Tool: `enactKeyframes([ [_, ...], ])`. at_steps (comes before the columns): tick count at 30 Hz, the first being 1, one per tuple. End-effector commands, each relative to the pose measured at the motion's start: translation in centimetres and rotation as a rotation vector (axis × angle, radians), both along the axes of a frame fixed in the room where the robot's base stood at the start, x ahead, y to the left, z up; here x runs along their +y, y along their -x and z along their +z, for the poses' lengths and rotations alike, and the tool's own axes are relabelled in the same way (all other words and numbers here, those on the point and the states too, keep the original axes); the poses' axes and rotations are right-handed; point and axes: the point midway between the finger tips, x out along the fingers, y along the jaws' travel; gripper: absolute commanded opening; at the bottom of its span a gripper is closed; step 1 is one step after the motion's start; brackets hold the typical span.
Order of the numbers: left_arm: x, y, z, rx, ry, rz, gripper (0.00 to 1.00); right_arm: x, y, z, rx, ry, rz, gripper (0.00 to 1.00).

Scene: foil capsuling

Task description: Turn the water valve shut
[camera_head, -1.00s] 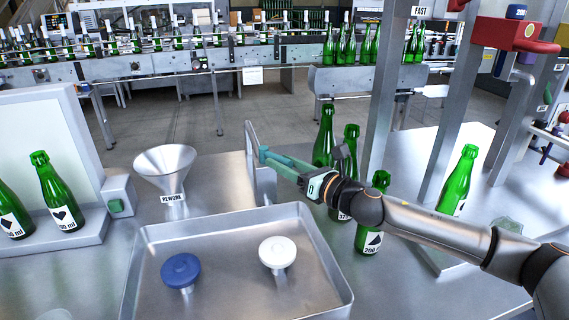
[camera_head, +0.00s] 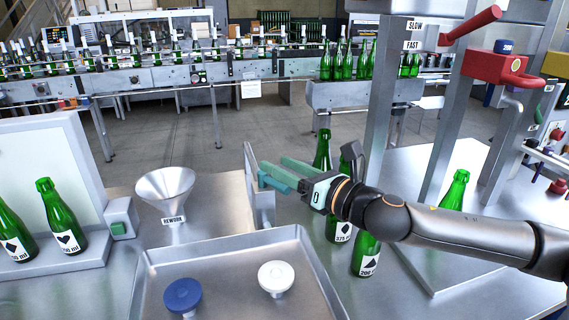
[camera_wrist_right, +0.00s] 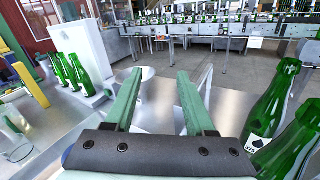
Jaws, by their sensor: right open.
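No part is clearly labelled as a water valve. The lever slants up to the right. My right gripper (camera_head: 272,173) is in mid picture, well left of and below the fitting, pointing left. Its two green fingers are apart with nothing between them; the right wrist view (camera_wrist_right: 158,76) shows this too. The fitting does not show in the wrist view. My left gripper is not in view.
Green bottles (camera_head: 365,257) stand close behind and below my right wrist; another (camera_head: 457,190) stands farther right. A metal tray (camera_head: 228,254) holds a blue knob (camera_head: 183,296) and a white knob (camera_head: 276,277). A funnel (camera_head: 166,187) and an upright metal plate (camera_head: 252,180) stand left of the gripper.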

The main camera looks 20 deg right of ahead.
Motion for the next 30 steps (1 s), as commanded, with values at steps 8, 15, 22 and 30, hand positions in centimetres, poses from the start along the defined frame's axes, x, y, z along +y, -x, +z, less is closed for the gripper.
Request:
enactKeyframes([
  [8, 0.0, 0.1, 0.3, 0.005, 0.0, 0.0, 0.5, 1.7, 4.4, 2.1, -0.002, 0.001, 0.001, 0.55],
  [15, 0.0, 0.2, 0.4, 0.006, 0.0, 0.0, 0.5, 2.4, 6.1, 2.9, -0.001, 0.0, -0.001, 0.55],
  [22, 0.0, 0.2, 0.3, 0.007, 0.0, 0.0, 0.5, 2.4, 6.2, 2.9, -0.001, 0.001, -0.001, 0.55],
  [30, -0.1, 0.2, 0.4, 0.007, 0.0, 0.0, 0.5, 4.5, 6.2, 2.0, 0.025, -0.049, 0.051, 0.31],
])
